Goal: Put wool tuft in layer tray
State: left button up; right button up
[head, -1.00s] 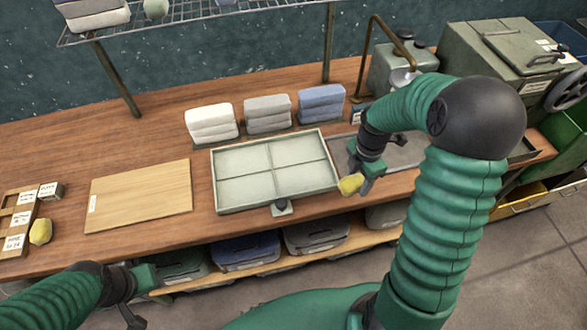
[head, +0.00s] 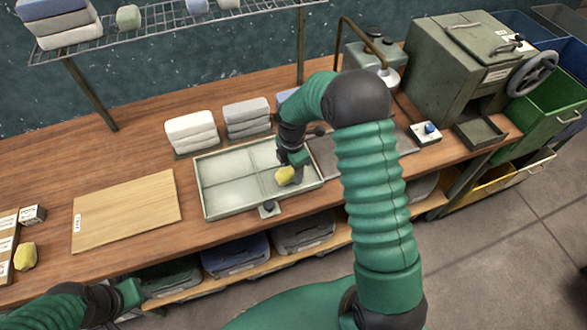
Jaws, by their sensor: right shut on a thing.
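The layer tray (head: 228,213) is a shallow, pale green tray with four compartments on the wooden bench. My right gripper (head: 291,163) is shut on a yellow wool tuft (head: 284,176). It holds the tuft over the right part of the tray, by the front right compartment. I cannot tell whether the tuft touches the tray floor. A second yellow lump (head: 25,257) lies at the bench's far left. My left gripper (head: 130,293) is low at the left, in front of the bench edge; its jaws are not clear.
A wooden board (head: 125,210) lies left of the tray. White folded stacks (head: 190,131) and grey ones (head: 247,117) stand behind it; a blue one is mostly hidden by my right arm. A wire shelf (head: 180,25) hangs above. A green press (head: 462,70) stands at right.

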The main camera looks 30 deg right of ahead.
jog(key=o, duration=1.5)
jog(key=shift+a, duration=0.25)
jog(key=shift+c, duration=0.2)
jog(key=shift+s+d, duration=0.1)
jog(key=shift+d, duration=0.35)
jog(key=shift+r, duration=0.15)
notch_tip(320, 180, up, 12)
jog(key=s+a+f+m+t, duration=0.2)
jog(key=s+a+f+m, duration=0.1)
jog(key=s+a+m, duration=0.8)
jog(key=s+m, duration=0.4)
jog(key=m, duration=0.2)
jog(key=shift+a+m+t+b, duration=0.15)
jog(key=shift+m+t+b, duration=0.15)
